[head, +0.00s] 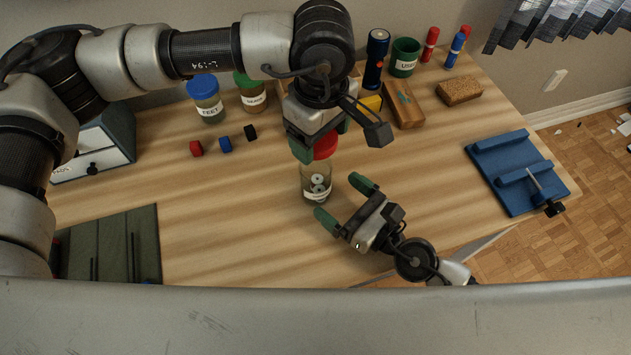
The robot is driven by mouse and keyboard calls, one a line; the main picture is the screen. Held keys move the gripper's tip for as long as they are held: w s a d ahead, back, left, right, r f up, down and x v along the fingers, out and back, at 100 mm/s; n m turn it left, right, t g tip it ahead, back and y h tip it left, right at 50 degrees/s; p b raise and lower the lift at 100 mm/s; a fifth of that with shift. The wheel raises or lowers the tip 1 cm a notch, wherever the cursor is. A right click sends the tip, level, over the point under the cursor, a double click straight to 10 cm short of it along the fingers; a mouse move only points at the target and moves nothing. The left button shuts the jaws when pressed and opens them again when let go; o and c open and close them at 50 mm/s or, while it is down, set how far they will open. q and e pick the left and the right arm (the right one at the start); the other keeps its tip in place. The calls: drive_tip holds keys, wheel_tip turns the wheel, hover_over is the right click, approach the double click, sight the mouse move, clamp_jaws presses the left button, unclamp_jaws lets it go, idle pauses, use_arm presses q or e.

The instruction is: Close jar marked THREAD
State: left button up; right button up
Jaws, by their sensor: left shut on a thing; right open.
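A clear jar (314,188) stands upright on the desk near its middle, with pale spool-like items inside. The label low on its front is too small to read for certain. A red lid (325,146) is at the jar's mouth, and my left gripper (318,142) is shut on it from above. The gripper partly hides the lid, so I cannot tell whether it is seated on the rim. My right gripper (344,202) is open and empty just right of the jar, its two green-padded fingers pointing toward the jar, apart from it.
A blue-lidded jar (207,100) and a green-lidded jar (252,94) stand behind left. Small red, blue and black blocks (225,145) lie before them. A wooden block (403,104), brown sponge-like block (459,92) and blue board (515,172) are right.

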sight(326, 186)
drive_tip(key=shift+x, duration=3.45)
drive_tip(key=c, duration=1.4)
use_arm(q)
drive_tip(key=shift+f, duration=2.45)
